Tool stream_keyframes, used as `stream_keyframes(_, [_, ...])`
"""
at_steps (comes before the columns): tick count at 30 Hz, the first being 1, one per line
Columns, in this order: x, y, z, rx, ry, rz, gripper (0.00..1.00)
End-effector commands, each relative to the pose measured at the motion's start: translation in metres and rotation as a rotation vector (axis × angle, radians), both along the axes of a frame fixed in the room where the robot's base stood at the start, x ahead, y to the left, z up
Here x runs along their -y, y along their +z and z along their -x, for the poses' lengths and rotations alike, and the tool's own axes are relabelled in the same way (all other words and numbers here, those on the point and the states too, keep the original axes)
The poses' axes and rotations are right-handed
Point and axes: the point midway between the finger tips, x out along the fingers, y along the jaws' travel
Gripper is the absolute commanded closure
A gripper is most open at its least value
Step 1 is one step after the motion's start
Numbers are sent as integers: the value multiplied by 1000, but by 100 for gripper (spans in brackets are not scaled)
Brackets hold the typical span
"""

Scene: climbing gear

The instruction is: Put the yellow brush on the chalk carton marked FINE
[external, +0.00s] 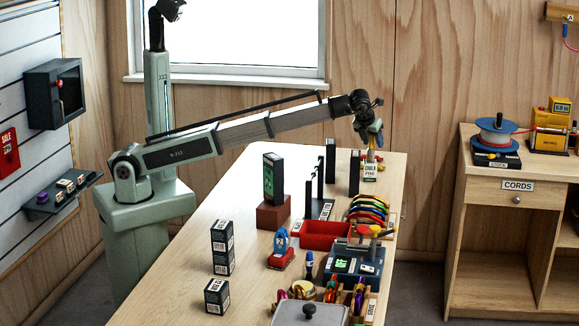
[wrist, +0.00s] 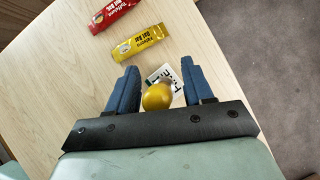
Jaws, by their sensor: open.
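The chalk carton marked FINE (external: 369,174) stands near the far right edge of the table. A yellow round-ended thing, apparently the yellow brush (wrist: 157,97), is between my fingers in the wrist view. It appears upright above the white carton (wrist: 166,76), which is partly hidden behind it. My gripper (external: 371,139) is over the carton, pointing down. Its blue fingers (wrist: 160,88) are open, one on each side of the yellow end, with gaps visible. The brush's lower end and its contact with the carton are too small or hidden to tell.
A yellow bar packet (wrist: 141,43) and a red one (wrist: 115,15) lie close by. Dark upright boxes (external: 330,160) stand left of the carton. A red tray (external: 325,235) and a rack of coloured gear (external: 368,210) are nearer the camera. The table's left side is largely clear.

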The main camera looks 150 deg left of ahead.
Motion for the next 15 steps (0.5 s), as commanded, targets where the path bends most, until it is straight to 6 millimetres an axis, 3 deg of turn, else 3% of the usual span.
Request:
stream_keyframes(8, [2,6,-1,0,0,0,49])
stream_keyframes(15, [20,37,-9,1,-2,-1,49])
